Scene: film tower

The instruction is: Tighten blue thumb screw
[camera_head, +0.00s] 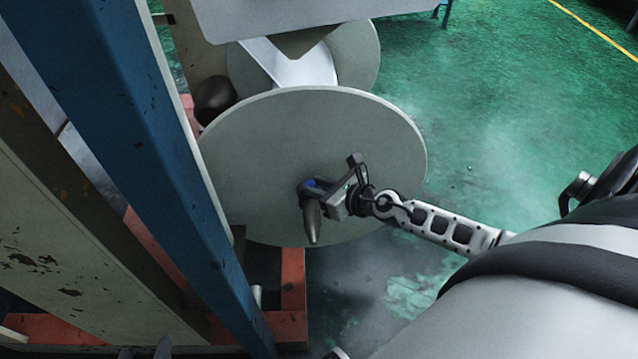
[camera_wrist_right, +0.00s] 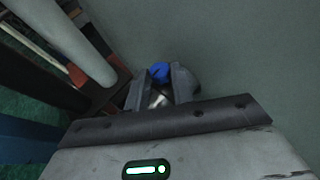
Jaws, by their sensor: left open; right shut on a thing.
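The blue thumb screw (camera_head: 309,184) sits at the hub of a large grey disc (camera_head: 260,135). It is mostly hidden by my right gripper (camera_head: 322,190), which comes in from the right and is shut on it. In the right wrist view the blue screw (camera_wrist_right: 160,72) shows at the tips of the two dark fingers of the right gripper (camera_wrist_right: 160,88). A dark pointed spindle end (camera_head: 312,222) sticks out of the hub just below. The tips of my left gripper (camera_head: 145,352) show at the bottom edge, open and away from the disc.
A blue post (camera_head: 150,150) stands left of the disc, close to its edge. A red base frame (camera_head: 291,290) lies below. A second disc (camera_head: 358,52) with pale film is behind. The green floor (camera_head: 500,110) to the right is clear.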

